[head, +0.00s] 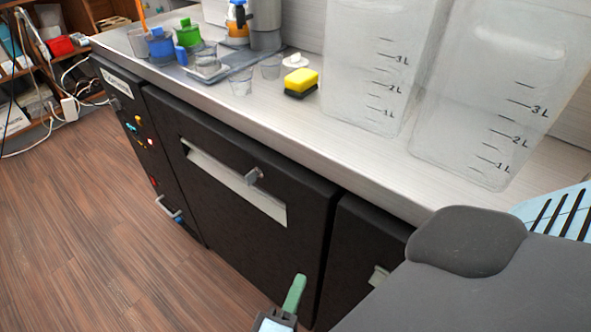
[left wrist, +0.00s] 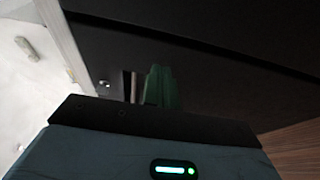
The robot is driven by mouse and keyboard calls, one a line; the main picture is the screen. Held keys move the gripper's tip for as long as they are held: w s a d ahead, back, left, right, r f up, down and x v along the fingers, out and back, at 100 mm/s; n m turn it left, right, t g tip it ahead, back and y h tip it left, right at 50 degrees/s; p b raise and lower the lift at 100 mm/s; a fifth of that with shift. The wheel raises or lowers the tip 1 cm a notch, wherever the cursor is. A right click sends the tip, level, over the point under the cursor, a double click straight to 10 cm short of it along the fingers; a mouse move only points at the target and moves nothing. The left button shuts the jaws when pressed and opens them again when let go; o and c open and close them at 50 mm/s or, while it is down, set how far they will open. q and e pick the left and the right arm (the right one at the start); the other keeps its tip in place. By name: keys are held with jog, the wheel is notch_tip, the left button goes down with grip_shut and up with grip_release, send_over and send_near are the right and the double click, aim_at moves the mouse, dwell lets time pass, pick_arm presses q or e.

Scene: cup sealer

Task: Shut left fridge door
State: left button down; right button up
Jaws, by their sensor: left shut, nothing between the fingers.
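The left fridge door (head: 225,225) is a black panel under the counter, with a pale horizontal strip (head: 222,182) and a small grey bracket on it. It looks nearly in line with the neighbouring fronts; a dark gap runs down its right edge, and I cannot tell whether it is fully shut. My left gripper (head: 295,292), with green fingers, is shut and empty before the door's lower right part. In the left wrist view the green fingers (left wrist: 160,87) point at a dark surface; contact is unclear. My right gripper is not in view.
Another black front (head: 362,245) stands to the right, partly hidden by my arm. A narrow panel with magnets (head: 135,130) is at the left. The counter (head: 300,112) holds large clear containers (head: 375,70), cups and a yellow sponge (head: 301,80). The wooden floor (head: 80,220) at left is clear.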

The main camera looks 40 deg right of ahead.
pick_arm(q)
jog(key=s+a, duration=0.2)
jog(key=s, duration=0.1)
jog(key=s+a, duration=0.1)
jog(key=s, duration=0.1)
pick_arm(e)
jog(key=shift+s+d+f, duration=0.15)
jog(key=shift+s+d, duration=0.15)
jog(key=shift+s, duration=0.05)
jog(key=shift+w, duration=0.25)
